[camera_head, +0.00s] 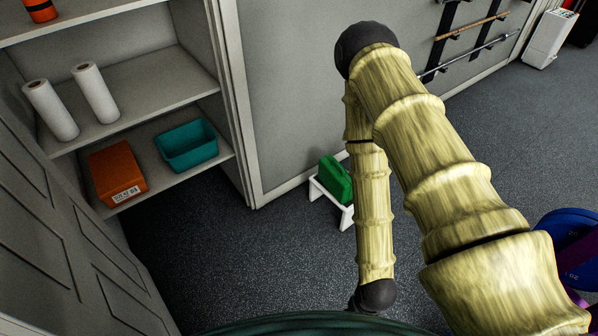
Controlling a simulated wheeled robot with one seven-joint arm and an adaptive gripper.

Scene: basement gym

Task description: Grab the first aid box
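A green box (334,179) with a handle-like top stands on a small white stool (344,213) by the grey wall, in the middle of the head view. It is the likeliest first aid box, but no marking on it can be read. My bamboo-patterned arm passes just right of it and hides part of the floor behind. The arm bends at a dark joint at the top and runs down to another dark joint near the bottom edge. My gripper's fingers do not show, and nothing is seen touching the green box.
At left, an open shelf unit (165,85) holds white paper rolls (96,92), an orange box with a label (117,173) and a teal bin (187,145). Barbells hang on the back wall. Dark floor left of the stool is clear.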

